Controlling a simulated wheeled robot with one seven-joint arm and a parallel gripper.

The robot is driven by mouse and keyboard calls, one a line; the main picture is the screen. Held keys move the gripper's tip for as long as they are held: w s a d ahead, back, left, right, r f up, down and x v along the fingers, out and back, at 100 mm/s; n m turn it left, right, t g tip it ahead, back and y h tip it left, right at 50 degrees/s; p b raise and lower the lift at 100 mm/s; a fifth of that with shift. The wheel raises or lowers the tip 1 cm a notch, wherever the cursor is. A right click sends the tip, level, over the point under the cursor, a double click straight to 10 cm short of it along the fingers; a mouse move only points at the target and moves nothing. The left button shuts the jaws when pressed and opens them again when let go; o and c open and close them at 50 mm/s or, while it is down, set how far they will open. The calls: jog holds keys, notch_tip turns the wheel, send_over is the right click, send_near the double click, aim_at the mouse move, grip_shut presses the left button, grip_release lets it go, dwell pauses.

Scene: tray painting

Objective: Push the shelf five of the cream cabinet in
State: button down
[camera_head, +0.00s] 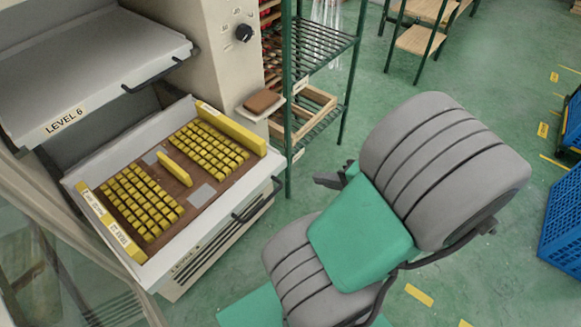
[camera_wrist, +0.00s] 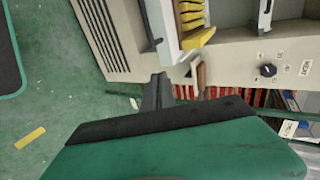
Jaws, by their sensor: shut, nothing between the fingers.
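The cream cabinet (camera_head: 222,55) stands at the left, and it also shows in the wrist view (camera_wrist: 238,62). A light grey shelf (camera_head: 150,130) sticks out below the one labelled LEVEL 6, with a dark handle (camera_head: 257,200) on its front. It bears a brown board with rows of yellow blocks. I cannot read a number five on it. In the wrist view the shelf's pale edge (camera_wrist: 165,28) is at the top. My gripper (camera_head: 328,180) is shut and empty, to the right of the shelf's front and apart from it; it shows in the wrist view (camera_wrist: 157,92).
The LEVEL 6 shelf (camera_head: 95,75) also sticks out above. A green rack (camera_head: 318,45) stands right of the cabinet, with a small ledge bearing a brown block (camera_head: 262,101) between them. Blue crates (camera_head: 563,220) are at the far right. Green floor is open behind my arm.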

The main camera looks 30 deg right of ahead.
send_near(282, 165)
notch_tip(282, 165, down, 3)
jog(key=w+a, duration=0.1)
jog(key=w, duration=0.1)
jog(key=shift+w+a+f, duration=0.1)
jog(key=shift+w+a, duration=0.15)
jog(key=shift+w, duration=0.55)
jog(key=shift+w+a, duration=0.2)
jog(key=shift+w, duration=0.55)
jog(key=shift+w, duration=0.1)
